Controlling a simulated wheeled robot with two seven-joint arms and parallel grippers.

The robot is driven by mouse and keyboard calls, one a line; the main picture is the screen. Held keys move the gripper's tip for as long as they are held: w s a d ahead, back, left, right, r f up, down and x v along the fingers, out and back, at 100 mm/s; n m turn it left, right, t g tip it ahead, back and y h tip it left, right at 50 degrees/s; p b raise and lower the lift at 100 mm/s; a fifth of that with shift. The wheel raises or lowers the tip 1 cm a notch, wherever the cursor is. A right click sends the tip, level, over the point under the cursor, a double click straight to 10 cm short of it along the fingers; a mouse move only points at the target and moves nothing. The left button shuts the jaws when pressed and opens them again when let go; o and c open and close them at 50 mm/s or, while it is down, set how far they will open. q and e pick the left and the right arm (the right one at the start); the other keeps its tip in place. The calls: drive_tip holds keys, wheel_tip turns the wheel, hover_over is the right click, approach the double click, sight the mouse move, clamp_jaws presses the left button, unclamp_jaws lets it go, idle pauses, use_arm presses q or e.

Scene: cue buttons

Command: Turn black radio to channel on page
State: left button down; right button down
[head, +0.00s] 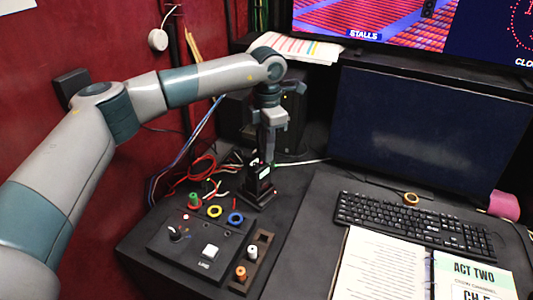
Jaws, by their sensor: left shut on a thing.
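My left gripper (269,158) points straight down over the black radio (262,184), which stands upright at the back of the dark desk. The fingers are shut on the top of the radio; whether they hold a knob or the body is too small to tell. A small red light or display shows on the radio's front, but no channel can be read. The page (470,280) lies in an open binder at the lower right. It reads "ACT TWO" and below that "CH" with a character cut off by the picture's bottom edge. My right gripper is not in view.
A button panel (222,262) with a knob, a white button and coloured rings lies in front of the radio. A small tray (258,262) with little cylinders is beside it. A keyboard (415,226) and dark monitor (430,128) are at right. Loose cables (200,168) lie left.

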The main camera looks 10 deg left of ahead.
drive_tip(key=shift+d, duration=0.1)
use_arm(q)
drive_tip(key=c, duration=1.8)
unclamp_jaws()
drive_tip(key=shift+o, duration=0.2)
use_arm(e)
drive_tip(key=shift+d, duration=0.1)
use_arm(q)
drive_tip(key=shift+r, duration=0.15)
